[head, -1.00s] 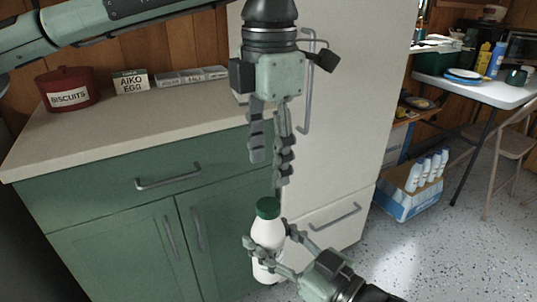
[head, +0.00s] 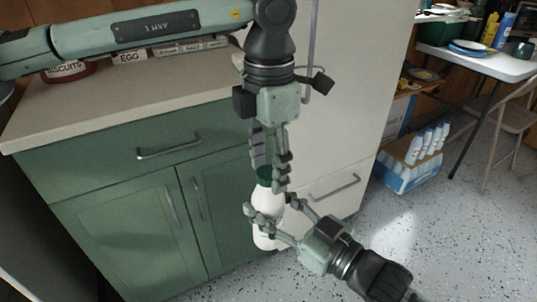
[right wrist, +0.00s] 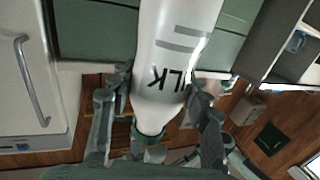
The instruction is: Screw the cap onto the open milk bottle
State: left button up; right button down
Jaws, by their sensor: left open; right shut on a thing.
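The white milk bottle (head: 266,225) is held upright in the air in front of the green cabinet, with its lettering partly showing in the right wrist view (right wrist: 165,60). A dark green cap (head: 264,173) sits on top of its neck. I cannot tell how tightly it sits. My right gripper (head: 272,222) is shut on the bottle's body from the lower right. My left gripper (head: 268,177) points down from above, open, with its fingers on either side of the cap and partly hiding it. I cannot tell whether they touch it.
The counter (head: 120,105) is behind on the left, with a red biscuit tin (head: 70,70) and an egg box (head: 130,57) at its back. A white fridge (head: 350,90) stands behind my grippers. A crate of bottles (head: 410,175) lies on the floor at right.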

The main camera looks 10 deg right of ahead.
pick_arm(q)
grip_shut()
dwell(0.3)
jog(key=shift+o, duration=0.8)
grip_release()
notch_tip(320, 180, up, 12)
dwell(0.3)
